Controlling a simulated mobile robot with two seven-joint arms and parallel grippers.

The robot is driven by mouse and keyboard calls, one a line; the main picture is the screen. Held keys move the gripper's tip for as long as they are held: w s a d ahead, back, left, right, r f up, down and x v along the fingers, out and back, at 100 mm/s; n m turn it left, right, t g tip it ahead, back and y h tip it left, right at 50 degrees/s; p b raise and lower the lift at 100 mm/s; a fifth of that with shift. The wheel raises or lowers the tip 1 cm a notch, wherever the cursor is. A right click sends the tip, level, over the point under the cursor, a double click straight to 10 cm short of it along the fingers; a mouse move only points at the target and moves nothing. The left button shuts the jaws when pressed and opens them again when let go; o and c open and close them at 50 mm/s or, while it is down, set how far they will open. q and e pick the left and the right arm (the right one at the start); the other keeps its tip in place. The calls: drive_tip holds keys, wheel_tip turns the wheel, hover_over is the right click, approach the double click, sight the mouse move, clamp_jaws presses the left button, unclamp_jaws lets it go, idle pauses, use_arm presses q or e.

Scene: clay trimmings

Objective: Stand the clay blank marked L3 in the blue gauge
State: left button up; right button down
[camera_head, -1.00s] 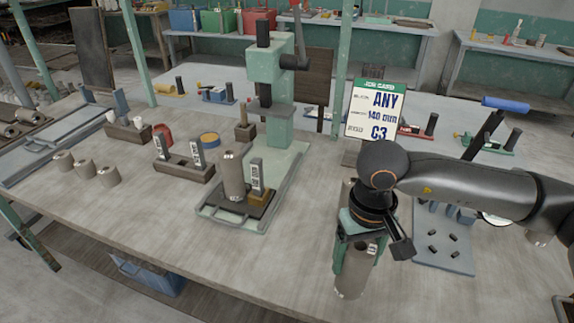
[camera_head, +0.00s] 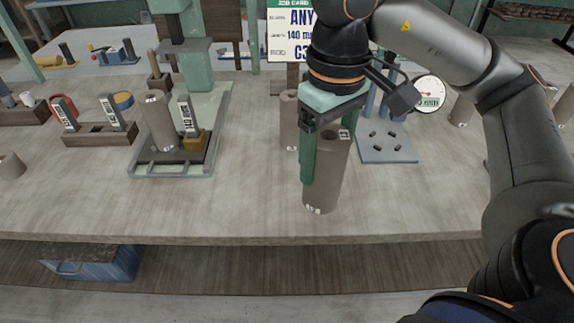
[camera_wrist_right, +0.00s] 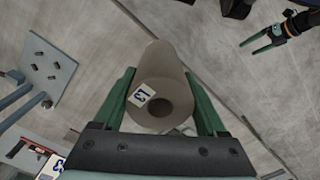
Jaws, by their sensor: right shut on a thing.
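The clay blank marked L3 (camera_head: 327,175) is a grey-brown hollow cylinder. It stands roughly upright near the table's front edge; I cannot tell whether its base touches the table. My right gripper (camera_head: 324,160) is shut on its upper part, a finger on each side. In the right wrist view, the L3 label (camera_wrist_right: 141,95) shows beside the hole in its end. My left gripper (camera_wrist_right: 255,45) shows at the wrist view's upper right, open and empty.
Another blank (camera_head: 289,120) stands just behind and left of mine. A blue-grey peg plate (camera_head: 388,150) and round dial (camera_head: 430,93) are at the right. A green press stand (camera_head: 215,110) with a blank (camera_head: 158,122) is at the left. The front middle table is clear.

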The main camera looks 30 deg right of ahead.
drive_tip(key=w+d+f, duration=0.3)
drive_tip(key=w+f, duration=0.3)
drive_tip(key=w+d+f+p, duration=0.1)
drive_tip(key=w+d+f, duration=0.2)
drive_tip(key=w+f, duration=0.3)
drive_tip(key=shift+w+d+f, duration=0.15)
drive_tip(key=shift+d+f, duration=0.1)
drive_tip(key=shift+f, duration=0.2)
drive_tip(key=shift+f, duration=0.15)
unclamp_jaws()
